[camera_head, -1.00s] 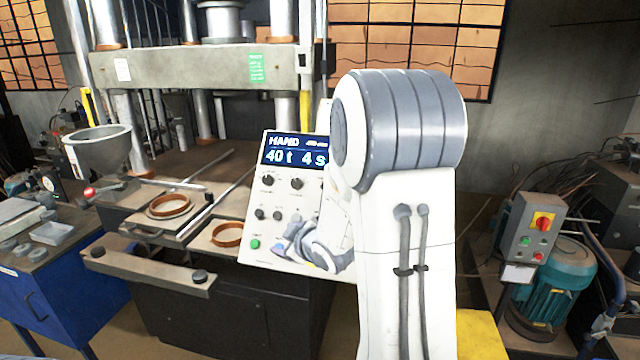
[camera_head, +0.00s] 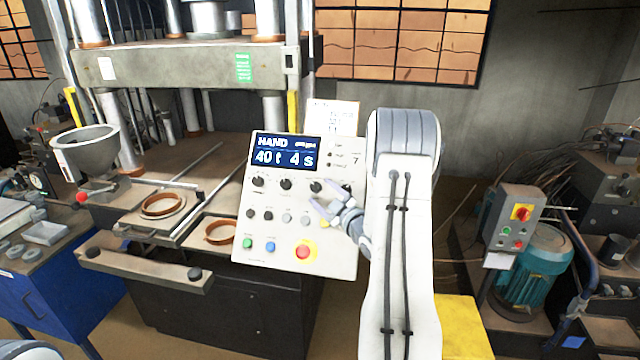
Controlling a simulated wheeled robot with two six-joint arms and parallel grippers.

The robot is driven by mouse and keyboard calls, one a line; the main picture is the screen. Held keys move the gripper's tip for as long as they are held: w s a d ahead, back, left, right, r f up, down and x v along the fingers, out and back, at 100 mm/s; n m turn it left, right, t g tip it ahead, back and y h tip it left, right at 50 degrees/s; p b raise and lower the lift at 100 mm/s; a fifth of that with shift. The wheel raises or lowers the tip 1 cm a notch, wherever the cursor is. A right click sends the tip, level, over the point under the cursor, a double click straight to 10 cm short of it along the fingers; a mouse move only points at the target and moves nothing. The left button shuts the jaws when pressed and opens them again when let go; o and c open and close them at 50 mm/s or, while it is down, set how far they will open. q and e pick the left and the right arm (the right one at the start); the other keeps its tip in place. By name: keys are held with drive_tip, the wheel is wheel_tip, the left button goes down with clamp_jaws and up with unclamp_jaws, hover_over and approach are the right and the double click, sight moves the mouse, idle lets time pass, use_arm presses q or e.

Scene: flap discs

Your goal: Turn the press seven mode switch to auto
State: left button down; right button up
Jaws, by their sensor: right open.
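The press seven control panel (camera_head: 240,215) is a tilted white plate marked 7. Its blue display (camera_head: 285,152) reads HAND, 40 t and 4 s. Below it is a row of black rotary knobs, with a left knob (camera_head: 258,181), a middle knob (camera_head: 286,184) and a right knob (camera_head: 316,186). Their labels are too small to read, so I cannot tell which is the mode switch. My right gripper (camera_head: 317,199) is open and empty in front of the panel, just below the right knob. My right forearm and gripper hide the panel's right part. My left gripper is out of view.
Lower on the panel are a green button (camera_head: 247,243), a blue button (camera_head: 270,246) and a red emergency stop (camera_head: 303,251) on yellow. Left are the press bed with copper-coloured rings (camera_head: 162,205) and a grey hopper (camera_head: 85,150). A switch box (camera_head: 515,215) stands right.

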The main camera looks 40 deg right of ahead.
sight(315, 191)
drive_tip(key=shift+w+d+p, duration=0.1)
drive_tip(key=shift+w+p, duration=0.25)
drive_tip(key=shift+w, duration=0.8)
clamp_jaws()
drive_tip(key=shift+f+b, duration=0.2)
drive_tip(key=shift+b, duration=0.35)
drive_tip(key=m+h+b, duration=0.3)
drive_tip(key=b, duration=0.2)
drive_tip(key=m+h+b, duration=0.3)
drive_tip(key=m+b, duration=0.1)
drive_tip(key=b, duration=0.2)
drive_tip(key=a+m+g+h+b, duration=0.1)
drive_tip(key=m+h+b, duration=0.2)
drive_tip(key=b, duration=0.2)
drive_tip(key=shift+w+a+f+m+h, duration=0.1)
drive_tip(key=shift+w+f+m+h, duration=0.2)
drive_tip(key=shift+f, duration=0.1)
drive_tip(key=shift+r+m+g+h+b, duration=0.2)
drive_tip(key=shift+m+g+h+b, duration=0.5)
drive_tip(key=shift+m+h+b, duration=0.35)
